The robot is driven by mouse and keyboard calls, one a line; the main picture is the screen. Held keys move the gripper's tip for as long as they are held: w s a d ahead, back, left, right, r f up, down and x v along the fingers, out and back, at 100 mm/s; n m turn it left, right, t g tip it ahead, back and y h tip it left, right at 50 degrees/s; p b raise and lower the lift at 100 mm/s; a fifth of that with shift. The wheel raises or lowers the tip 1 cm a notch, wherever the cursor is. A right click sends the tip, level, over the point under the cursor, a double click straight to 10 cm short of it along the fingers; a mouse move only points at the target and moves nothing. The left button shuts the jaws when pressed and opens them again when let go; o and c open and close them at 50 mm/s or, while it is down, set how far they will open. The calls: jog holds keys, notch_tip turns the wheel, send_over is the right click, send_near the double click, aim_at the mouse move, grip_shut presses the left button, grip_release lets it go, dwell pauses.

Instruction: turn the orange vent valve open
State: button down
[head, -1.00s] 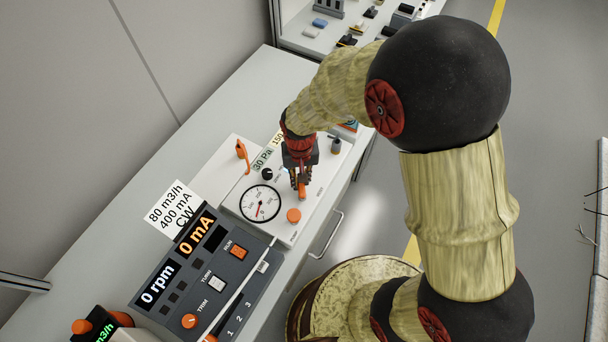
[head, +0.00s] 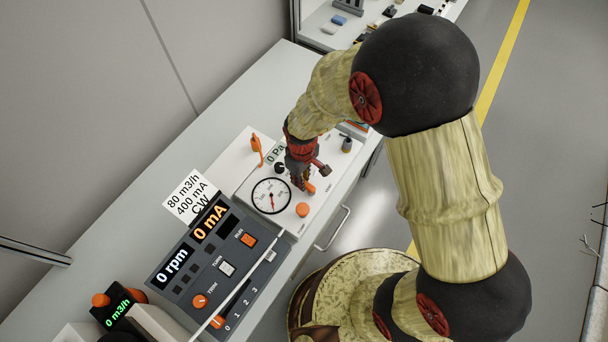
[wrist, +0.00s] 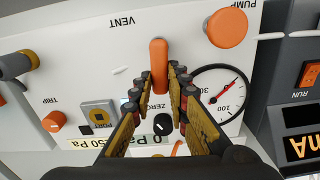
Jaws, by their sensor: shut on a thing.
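The orange vent valve (wrist: 158,60) has a lever handle beside the VENT label on the white panel. In the wrist view the handle lies between the two fingers of my gripper (wrist: 158,78), roughly along the fingers. My gripper is shut on it. In the head view my gripper (head: 302,182) is down at the panel, and only a small orange part of the valve (head: 310,188) shows beside the fingers. The gauge (head: 271,196) stands left of the gripper, and a display partly hidden by my arm reads 0 Pa (head: 276,155).
The orange PUMP knob (wrist: 225,27) is close by. An orange handle (head: 257,148) stands at the panel's back edge. A black ZERO knob (wrist: 163,124) and a TRIP knob (wrist: 54,121) are near. A dark console (head: 215,262) adjoins the panel. The bench behind is clear.

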jog(key=shift+s+a+n, duration=0.1)
jog(key=shift+n, duration=0.5)
jog(key=c, duration=1.7)
grip_release()
jog(key=shift+r, duration=0.1)
notch_tip(320, 180, up, 12)
jog(key=shift+f, duration=0.1)
